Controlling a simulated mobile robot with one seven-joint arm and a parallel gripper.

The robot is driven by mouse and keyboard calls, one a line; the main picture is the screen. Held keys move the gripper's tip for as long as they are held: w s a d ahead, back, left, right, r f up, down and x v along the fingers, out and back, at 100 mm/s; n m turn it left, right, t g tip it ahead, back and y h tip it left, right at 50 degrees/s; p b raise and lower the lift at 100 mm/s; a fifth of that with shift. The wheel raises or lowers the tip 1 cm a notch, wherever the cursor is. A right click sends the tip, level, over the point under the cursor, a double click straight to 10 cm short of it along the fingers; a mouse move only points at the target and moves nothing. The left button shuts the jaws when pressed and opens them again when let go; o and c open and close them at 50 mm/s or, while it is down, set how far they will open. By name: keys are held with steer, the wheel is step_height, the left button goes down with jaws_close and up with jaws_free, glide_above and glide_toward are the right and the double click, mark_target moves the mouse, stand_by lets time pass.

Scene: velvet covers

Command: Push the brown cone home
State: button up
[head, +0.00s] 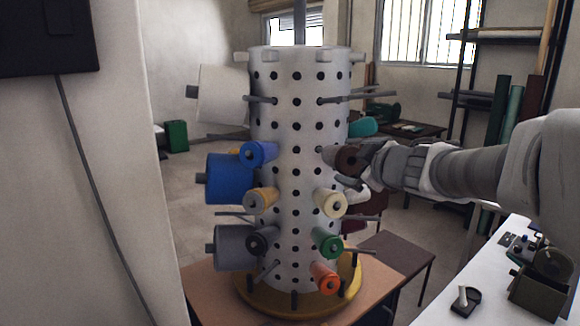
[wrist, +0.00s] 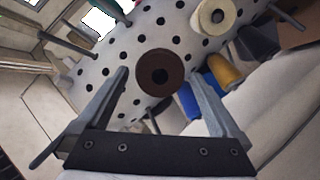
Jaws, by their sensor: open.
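The brown cone (head: 346,158) is on the right side of the white perforated drum (head: 297,130), at mid height, on or in line with a grey peg. In the wrist view the brown cone (wrist: 150,62) faces me end-on, with a dark round centre. My gripper (head: 361,167) reaches in from the right at the cone. In the wrist view its two fingers stand open on either side of the cone, with gaps showing. I cannot tell how far along the peg the cone sits.
Other cones stick out of the drum: blue (head: 259,153), cream (head: 331,204), green (head: 328,243), orange (head: 324,277) and teal (head: 362,126). Bare pegs (head: 343,98) jut out around them. The drum stands on a yellow base (head: 257,301). A white bench (head: 462,285) is at lower right.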

steer(key=b+x, duration=0.1)
steer(key=x, duration=0.5)
steer(key=c, duration=1.2)
steer(key=shift+a+r+x, duration=0.15)
steer(key=shift+a+x, duration=0.05)
steer(key=shift+x, duration=1.05)
steer(key=shift+a+r+x, duration=0.1)
steer(key=shift+a+x, duration=0.05)
steer(key=shift+x, duration=1.15)
steer(key=o, duration=1.2)
steer(key=shift+s, duration=0.1)
